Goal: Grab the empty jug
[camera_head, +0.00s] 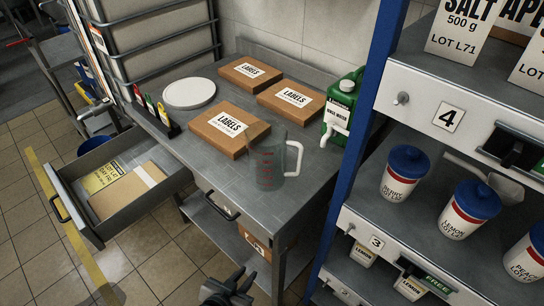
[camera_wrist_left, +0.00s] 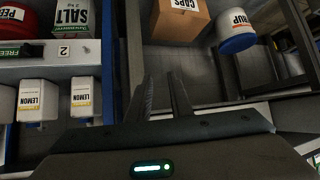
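A clear, grey-tinted jug (camera_head: 268,165) with red marks stands upright on the front corner of the grey metal table, its handle to the right. It looks empty. My left gripper (camera_head: 240,280) is at the bottom of the head view, in front of and below the table top, well apart from the jug. In the left wrist view its two fingers (camera_wrist_left: 162,82) stand apart with nothing between them. The jug cannot be made out in the left wrist view. My right gripper is not in view.
Cardboard label boxes (camera_head: 229,130), a white round lid (camera_head: 189,93) and a green canister (camera_head: 343,106) stand on the table. A drawer (camera_head: 75,208) is open at left. A blue-posted shelf (camera_head: 355,135) with tubs rises close at right.

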